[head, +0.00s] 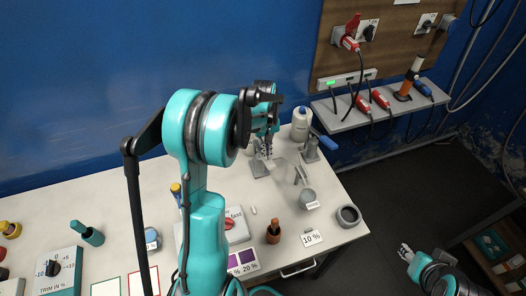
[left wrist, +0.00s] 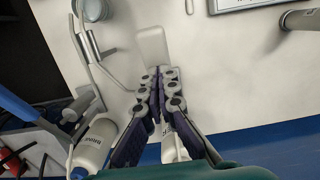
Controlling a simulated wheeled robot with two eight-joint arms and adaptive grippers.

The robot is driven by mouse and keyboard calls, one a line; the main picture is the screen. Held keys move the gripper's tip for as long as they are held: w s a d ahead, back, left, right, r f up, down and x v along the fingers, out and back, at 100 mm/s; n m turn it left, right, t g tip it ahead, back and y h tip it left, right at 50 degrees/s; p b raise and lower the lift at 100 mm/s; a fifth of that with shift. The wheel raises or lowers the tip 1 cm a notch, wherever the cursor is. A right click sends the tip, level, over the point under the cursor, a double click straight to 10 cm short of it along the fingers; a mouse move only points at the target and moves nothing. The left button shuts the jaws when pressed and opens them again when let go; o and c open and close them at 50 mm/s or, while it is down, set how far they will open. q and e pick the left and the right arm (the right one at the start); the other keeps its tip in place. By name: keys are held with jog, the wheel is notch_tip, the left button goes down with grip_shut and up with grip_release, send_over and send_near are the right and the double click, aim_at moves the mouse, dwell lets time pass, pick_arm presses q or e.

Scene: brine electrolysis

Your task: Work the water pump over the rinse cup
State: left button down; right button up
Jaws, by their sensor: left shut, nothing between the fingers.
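My left gripper (head: 267,150) reaches down over the back right of the white table, with its fingers shut and empty. In the left wrist view its fingertips (left wrist: 158,76) are together, just short of a pale flat piece (left wrist: 151,46); I cannot tell if they touch. A white bottle (left wrist: 173,147) shows partly behind the fingers; it may be the water pump, but most of it is hidden. My right gripper (head: 405,251) is low at the right, off the table.
A white bottle marked BRINE (left wrist: 95,143) stands beside the left gripper; it also shows in the head view (head: 301,124). A grey stand with a blue handle (head: 311,149) is close by.

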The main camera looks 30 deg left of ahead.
pick_arm(q)
jog(key=shift+w+a+r+p, duration=0.3)
jog(key=shift+r+p, duration=0.3)
jog(key=shift+r, duration=0.35)
jog(key=shift+w+a+r+p, duration=0.15)
jog(key=shift+a+r+p, duration=0.15)
jog(key=shift+r+p, duration=0.45)
jog(key=shift+w+a+r+p, duration=0.3)
jog(key=shift+r+p, duration=0.15)
jog(key=shift+r, duration=0.65)
jog(key=shift+s+f, duration=0.1)
